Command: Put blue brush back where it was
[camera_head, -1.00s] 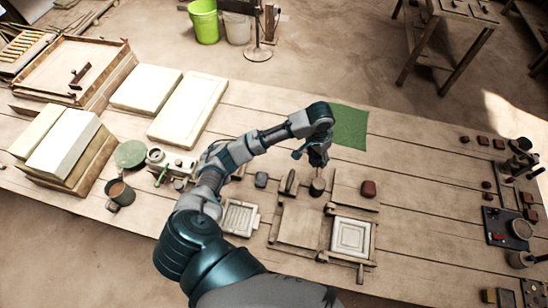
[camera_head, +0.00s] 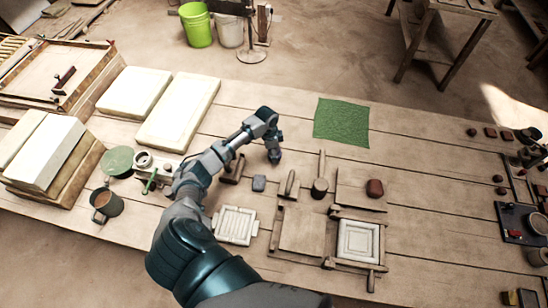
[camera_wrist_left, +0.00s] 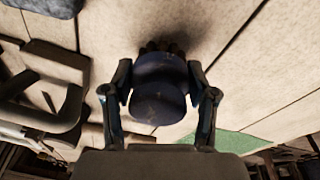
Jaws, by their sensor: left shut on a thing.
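My left gripper (camera_head: 274,157) is shut on the blue brush (camera_wrist_left: 158,92). In the left wrist view the brush's rounded, dark blue body sits between the two fingers, with dark bristles at its far end. In the head view the gripper hangs over bare planks, to the left of the green cloth (camera_head: 341,122) and above the small grey block (camera_head: 259,183). The brush is mostly hidden there by the gripper. I cannot tell whether the bristles touch the table. My right gripper is not in view.
A wooden tile press frame (camera_head: 302,229) with a white tile (camera_head: 358,240) lies at front. A wooden-handled tool (camera_head: 320,186) stands near it. Bare planks lie right of the frame.

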